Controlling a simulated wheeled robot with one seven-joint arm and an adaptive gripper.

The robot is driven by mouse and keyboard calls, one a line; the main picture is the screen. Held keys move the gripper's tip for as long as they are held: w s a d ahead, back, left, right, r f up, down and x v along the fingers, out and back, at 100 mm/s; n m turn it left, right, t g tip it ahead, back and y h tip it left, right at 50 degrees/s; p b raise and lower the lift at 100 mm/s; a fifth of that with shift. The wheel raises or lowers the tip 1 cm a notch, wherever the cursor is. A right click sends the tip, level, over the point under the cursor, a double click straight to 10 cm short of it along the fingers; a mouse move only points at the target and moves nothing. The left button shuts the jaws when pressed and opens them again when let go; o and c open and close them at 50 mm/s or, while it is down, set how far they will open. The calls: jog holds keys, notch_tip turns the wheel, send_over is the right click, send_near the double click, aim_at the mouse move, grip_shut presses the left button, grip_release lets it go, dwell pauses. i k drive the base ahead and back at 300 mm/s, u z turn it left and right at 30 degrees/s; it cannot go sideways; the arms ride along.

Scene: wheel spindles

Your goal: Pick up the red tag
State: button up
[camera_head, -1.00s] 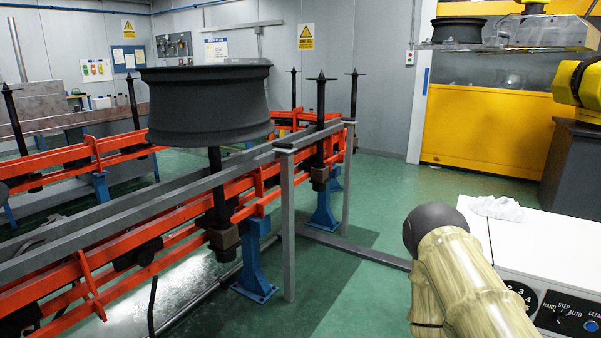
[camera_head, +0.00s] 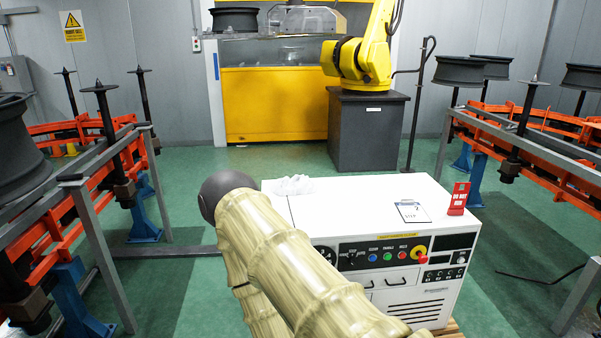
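The red tag (camera_head: 458,198) stands upright on the right side of the top of a white control cabinet (camera_head: 360,194), with white lettering on its face. My arm, bamboo-patterned with a dark rounded end, reaches up from the bottom of the view and covers the cabinet's left front. The tag is to the right of my arm and apart from it. My gripper is not visible in this view.
A white paper or clipboard (camera_head: 411,211) lies left of the tag, and a crumpled white cloth (camera_head: 293,185) lies at the cabinet's back left. Orange conveyor rails with wheels (camera_head: 478,69) stand on both sides. A yellow robot arm (camera_head: 361,60) stands behind. Green floor lies between.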

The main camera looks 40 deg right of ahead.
aim_at(458, 200)
jog(key=z, duration=1.5)
jog(key=i, duration=1.65)
jog(key=z, duration=0.65)
